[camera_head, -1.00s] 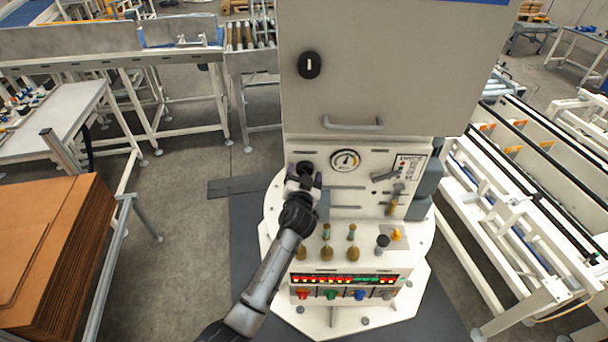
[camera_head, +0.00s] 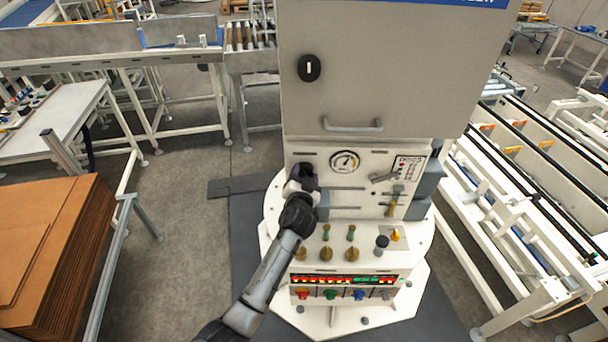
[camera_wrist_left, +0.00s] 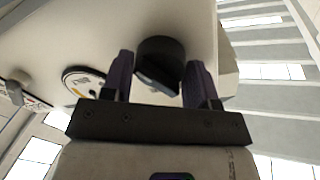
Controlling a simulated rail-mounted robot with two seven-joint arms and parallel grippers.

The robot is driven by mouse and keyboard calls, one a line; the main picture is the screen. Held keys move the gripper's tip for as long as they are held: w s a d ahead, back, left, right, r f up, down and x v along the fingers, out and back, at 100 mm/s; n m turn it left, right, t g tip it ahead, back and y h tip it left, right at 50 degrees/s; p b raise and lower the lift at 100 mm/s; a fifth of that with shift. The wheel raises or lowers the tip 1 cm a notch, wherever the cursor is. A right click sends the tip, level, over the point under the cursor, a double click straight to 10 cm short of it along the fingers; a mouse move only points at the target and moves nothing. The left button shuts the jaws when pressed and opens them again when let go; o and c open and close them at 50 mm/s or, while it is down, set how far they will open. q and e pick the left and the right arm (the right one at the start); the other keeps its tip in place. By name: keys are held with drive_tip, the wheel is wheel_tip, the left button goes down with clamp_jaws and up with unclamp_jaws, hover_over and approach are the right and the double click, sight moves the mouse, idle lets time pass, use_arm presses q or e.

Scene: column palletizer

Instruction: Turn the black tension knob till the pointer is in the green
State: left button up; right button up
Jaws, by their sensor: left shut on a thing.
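The black tension knob (camera_wrist_left: 160,62) sits between the two dark fingers of my left gripper (camera_wrist_left: 158,82) in the left wrist view. The gripper is shut on it. In the head view my left gripper (camera_head: 304,180) is at the upper left of the white machine panel (camera_head: 345,195) and hides most of the knob. The round gauge (camera_head: 345,161) is just right of the gripper, with a white face and dark rim. It also shows at the left in the wrist view (camera_wrist_left: 84,82). Its pointer is too small to read against the coloured zones. My right gripper is not in view.
A grey cabinet door (camera_head: 390,90) with a handle (camera_head: 351,125) and a black round lock (camera_head: 308,67) is above the panel. Brass-coloured knobs (camera_head: 326,254) and coloured buttons (camera_head: 331,294) are below. Levers (camera_head: 386,175) are right of the gauge.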

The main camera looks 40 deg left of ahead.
use_arm(q)
drive_tip(key=shift+m, duration=0.5)
drive_tip(key=o, duration=0.9)
drive_tip(key=b+v, duration=0.2)
drive_tip(key=v, duration=1.2)
drive_tip(key=shift+a, duration=0.1)
